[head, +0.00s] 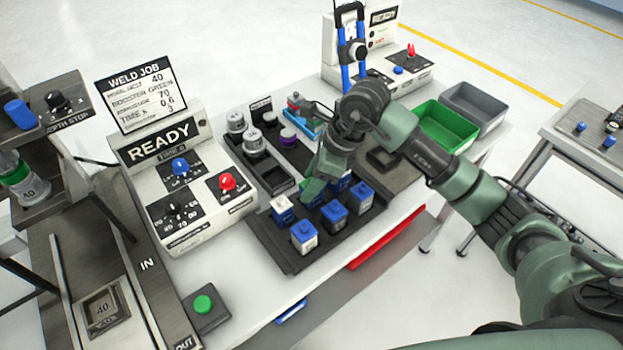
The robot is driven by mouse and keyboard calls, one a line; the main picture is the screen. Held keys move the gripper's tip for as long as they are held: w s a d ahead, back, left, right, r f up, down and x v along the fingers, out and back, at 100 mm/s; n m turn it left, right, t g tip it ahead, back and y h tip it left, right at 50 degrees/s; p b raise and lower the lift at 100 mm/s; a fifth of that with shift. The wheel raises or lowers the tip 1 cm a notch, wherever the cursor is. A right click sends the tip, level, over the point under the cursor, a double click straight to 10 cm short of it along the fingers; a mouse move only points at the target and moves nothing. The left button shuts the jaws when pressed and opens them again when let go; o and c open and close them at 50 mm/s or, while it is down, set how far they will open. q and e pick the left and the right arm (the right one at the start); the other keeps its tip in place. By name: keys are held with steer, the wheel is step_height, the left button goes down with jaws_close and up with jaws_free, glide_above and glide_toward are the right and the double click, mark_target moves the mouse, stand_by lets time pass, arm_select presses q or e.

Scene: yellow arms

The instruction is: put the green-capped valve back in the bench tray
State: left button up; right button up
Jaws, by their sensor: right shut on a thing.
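The bench tray (276,244) is dark and lies on the white table. Several square valves with blue caps stand in it, such as one at the front (303,236) and one beside it (334,216). My right gripper (311,192) points down over the tray's back left part, among the valves. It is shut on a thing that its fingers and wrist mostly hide. I cannot make out the green cap there, nor whether the held thing touches the tray. My left gripper is not in view.
A READY control box (190,185) stands left of the tray. A dark rack with round-capped parts (254,142) is behind it. Green (447,127) and grey (474,106) bins are at the back right. A green button (203,304) is at the front left.

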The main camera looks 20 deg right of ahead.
steer(key=shift+f, duration=0.1)
steer(key=o, duration=1.4)
steer(key=shift+r, duration=0.3)
steer(key=b+v, duration=0.1)
steer(key=v, duration=1)
steer(key=shift+r+b, duration=0.35)
steer(key=shift+b, duration=0.05)
